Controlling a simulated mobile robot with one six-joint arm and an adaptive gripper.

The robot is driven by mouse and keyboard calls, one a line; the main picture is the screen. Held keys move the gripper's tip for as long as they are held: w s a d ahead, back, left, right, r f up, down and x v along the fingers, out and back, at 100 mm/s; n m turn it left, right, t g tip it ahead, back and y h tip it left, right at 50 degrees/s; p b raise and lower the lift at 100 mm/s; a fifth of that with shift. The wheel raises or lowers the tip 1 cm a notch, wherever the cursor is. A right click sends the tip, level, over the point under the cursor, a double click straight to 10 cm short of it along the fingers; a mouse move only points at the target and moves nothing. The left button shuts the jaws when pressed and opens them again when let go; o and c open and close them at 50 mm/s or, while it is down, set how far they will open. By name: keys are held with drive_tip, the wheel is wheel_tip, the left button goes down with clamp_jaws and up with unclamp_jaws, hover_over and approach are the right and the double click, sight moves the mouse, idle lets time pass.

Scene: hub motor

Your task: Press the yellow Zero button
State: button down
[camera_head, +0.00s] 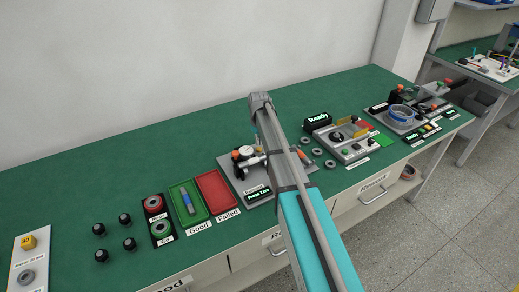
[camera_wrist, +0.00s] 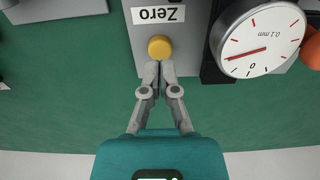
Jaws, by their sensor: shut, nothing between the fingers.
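The yellow Zero button (camera_wrist: 160,47) is a round cap on a grey panel (camera_wrist: 185,45) in the wrist view. The white "Zero" label (camera_wrist: 159,15) appears upside down just above it. My gripper (camera_wrist: 159,66) has its fingers together and empty. Its tips are just below the button in the picture, very close to its edge; whether they touch it I cannot tell. In the head view my arm covers part of the measuring station (camera_head: 226,166), and I cannot make out the button or my fingertips there. A display there reads "Press Zero" (camera_head: 258,195).
A round dial gauge (camera_wrist: 262,40) stands right of the button in the wrist view, with an orange knob (camera_wrist: 313,48) beside it. The green Good tray (camera_head: 181,220) and red Failed tray (camera_head: 232,207) lie left of the station. Green tabletop is clear below the panel.

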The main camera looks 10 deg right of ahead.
drive_tip(key=shift+f+b, duration=1.3)
drive_tip(key=shift+f, duration=0.1)
drive_tip(key=shift+r, duration=0.2)
wheel_tip(320, 180, up, 7)
drive_tip(key=p, duration=0.7)
idle(0.4)
wheel_tip(320, 180, up, 7)
drive_tip(key=p, duration=0.7)
drive_tip(key=shift+f, duration=0.15)
drive_tip(key=s+m, duration=0.3)
drive_tip(key=s, duration=2.6)
drive_tip(key=shift+d+m, duration=0.2)
drive_tip(key=shift+m, duration=0.1)
drive_tip(key=shift+s, duration=0.1)
